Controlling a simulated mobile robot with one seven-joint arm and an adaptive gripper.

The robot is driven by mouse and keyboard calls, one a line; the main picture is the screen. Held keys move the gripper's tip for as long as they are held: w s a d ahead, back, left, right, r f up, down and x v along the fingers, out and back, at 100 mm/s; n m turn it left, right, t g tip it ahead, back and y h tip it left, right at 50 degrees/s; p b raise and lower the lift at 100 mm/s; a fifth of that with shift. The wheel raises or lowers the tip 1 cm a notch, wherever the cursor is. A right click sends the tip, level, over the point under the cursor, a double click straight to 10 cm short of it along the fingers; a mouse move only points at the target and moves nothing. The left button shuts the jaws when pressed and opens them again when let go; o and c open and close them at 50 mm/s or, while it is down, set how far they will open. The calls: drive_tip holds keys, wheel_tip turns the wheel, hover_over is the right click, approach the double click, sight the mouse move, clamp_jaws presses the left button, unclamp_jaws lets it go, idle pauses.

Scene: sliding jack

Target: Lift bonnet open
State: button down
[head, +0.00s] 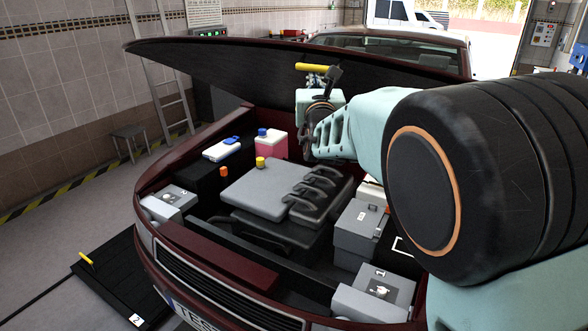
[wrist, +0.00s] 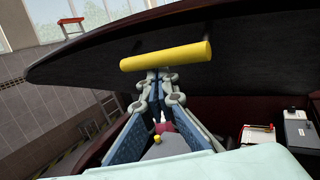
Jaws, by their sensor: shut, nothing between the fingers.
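The bonnet (head: 230,72) is raised and tilted over the engine bay, its dark underside facing me. It also spans the upper part of the wrist view (wrist: 80,60). Whether the fingers touch the handle I cannot tell.
The open engine bay below holds a grey engine cover (head: 255,190), a pink reservoir (head: 272,144) and several grey boxes (head: 360,230). A ladder (head: 165,75) and a stool (head: 130,133) stand at the left. A black mat (head: 115,280) with a yellow handle lies front left.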

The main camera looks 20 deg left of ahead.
drive_tip(key=shift+w+d+r, duration=0.1)
drive_tip(key=shift+w+r, duration=0.95)
drive_tip(key=shift+r, duration=0.95)
drive_tip(key=shift+w+d+r, duration=0.1)
drive_tip(key=shift+w+r, duration=1)
drive_tip(key=shift+r, duration=0.95)
drive_tip(key=shift+w+d+r, duration=0.1)
drive_tip(key=shift+w+r, duration=0.95)
drive_tip(key=shift+r, duration=0.95)
